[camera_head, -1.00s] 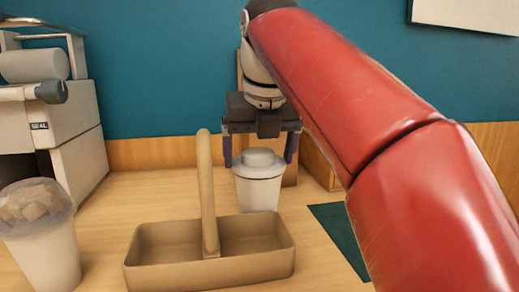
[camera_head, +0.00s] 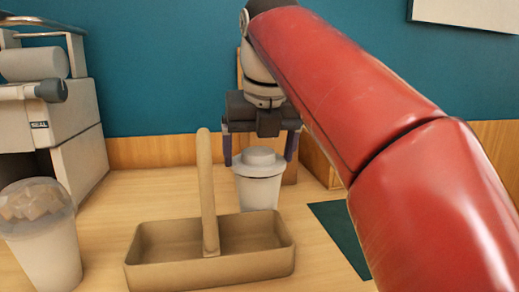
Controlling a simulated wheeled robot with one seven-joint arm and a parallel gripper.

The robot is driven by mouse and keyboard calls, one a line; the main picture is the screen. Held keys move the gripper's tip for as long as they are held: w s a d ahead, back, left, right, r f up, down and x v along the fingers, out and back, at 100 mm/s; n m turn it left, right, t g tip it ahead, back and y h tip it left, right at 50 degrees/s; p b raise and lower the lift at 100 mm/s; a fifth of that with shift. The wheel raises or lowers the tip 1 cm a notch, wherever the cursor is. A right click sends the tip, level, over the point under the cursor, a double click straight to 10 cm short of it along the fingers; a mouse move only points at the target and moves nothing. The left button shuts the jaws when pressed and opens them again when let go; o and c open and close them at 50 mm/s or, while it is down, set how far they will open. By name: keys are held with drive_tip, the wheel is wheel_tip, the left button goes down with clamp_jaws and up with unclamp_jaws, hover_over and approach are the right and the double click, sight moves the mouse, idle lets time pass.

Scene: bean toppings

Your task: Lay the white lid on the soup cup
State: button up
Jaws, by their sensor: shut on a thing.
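The white lid (camera_head: 259,164) is a round, stepped cap with a raised middle. It sits level at the top of the white soup cup (camera_head: 259,195), which stands upright on the table behind the carrier. I cannot tell whether the lid rests on the rim or is just above it. My gripper (camera_head: 259,155) points down over the cup, with one dark finger on each side of the lid, and is shut on it. The contact between fingers and lid is not clear from this view. The carrier partly hides the cup's lower part.
A tan carrier with a tall handle (camera_head: 208,195) stands in front of the cup. A clear-lidded cup with brown cubes (camera_head: 45,245) is at left, before a grey sealing machine (camera_head: 75,140). A dark green mat (camera_head: 338,232) lies right, partly under my red arm. A wooden box stands behind.

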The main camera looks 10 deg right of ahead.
drive_tip(key=shift+f, duration=0.4)
idle(0.9)
drive_tip(key=o, duration=0.8)
drive_tip(key=shift+c, duration=0.2)
drive_tip(key=shift+r+p, duration=0.65)
drive_tip(key=shift+r, duration=2.8)
drive_tip(key=shift+s, duration=0.1)
